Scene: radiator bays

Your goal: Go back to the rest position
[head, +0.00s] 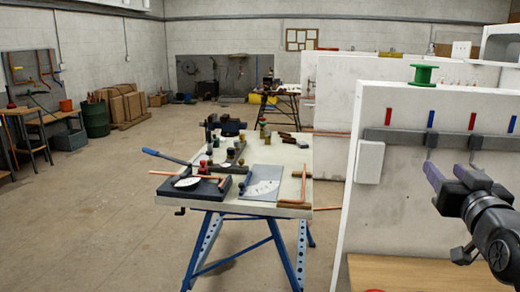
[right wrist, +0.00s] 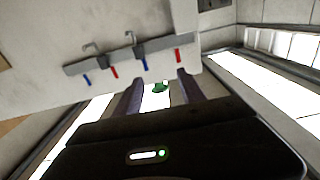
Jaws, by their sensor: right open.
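My right gripper (head: 434,173) is at the right of the head view, in front of the white bay panel. Its two purple fingers are apart, and nothing shows between them at close range. The right wrist view also shows the open fingers (right wrist: 157,86), with the green spool beyond them in the gap. My left gripper is in neither view.
The white bay panel (head: 400,220) carries a grey rail (head: 405,135) with red and blue tabs and a white box (head: 369,162). A green spool (head: 423,75) stands on its top edge. A cluttered workbench (head: 229,170) stands at centre. Floor at left is clear.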

